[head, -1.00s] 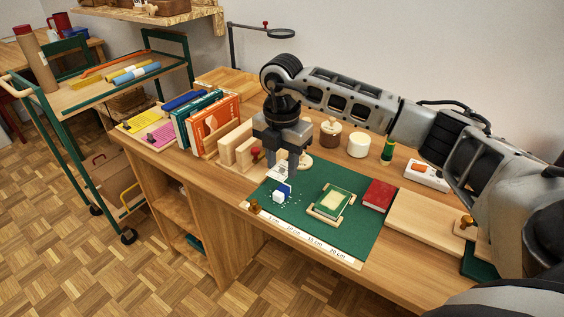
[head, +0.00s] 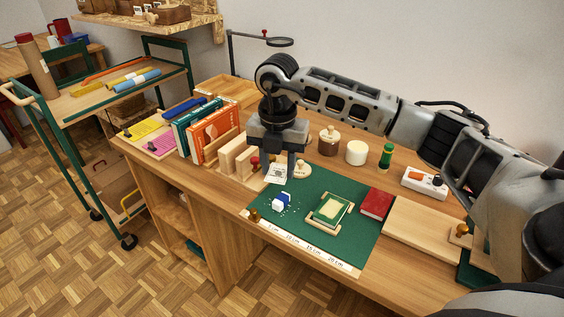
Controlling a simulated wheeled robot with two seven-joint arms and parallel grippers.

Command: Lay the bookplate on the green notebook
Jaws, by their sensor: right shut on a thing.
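The bookplate (head: 277,174) is a small white card with faint dark print. It is between the fingertips of my right gripper (head: 279,170), which is shut on it above the far left part of the green mat. The green notebook (head: 346,210) lies on the mat to the right of the gripper, with a cream panel on its cover and pale wooden pieces along its edges. The gripper and card are apart from the notebook. My fingers partly hide the card's edges. My left gripper is not in view.
On the green mat (head: 310,235) are a blue-and-white eraser (head: 281,202) with crumbs and a ruler strip (head: 300,248). Wooden blocks and upright books (head: 215,135) are left of the gripper; jars stand behind.

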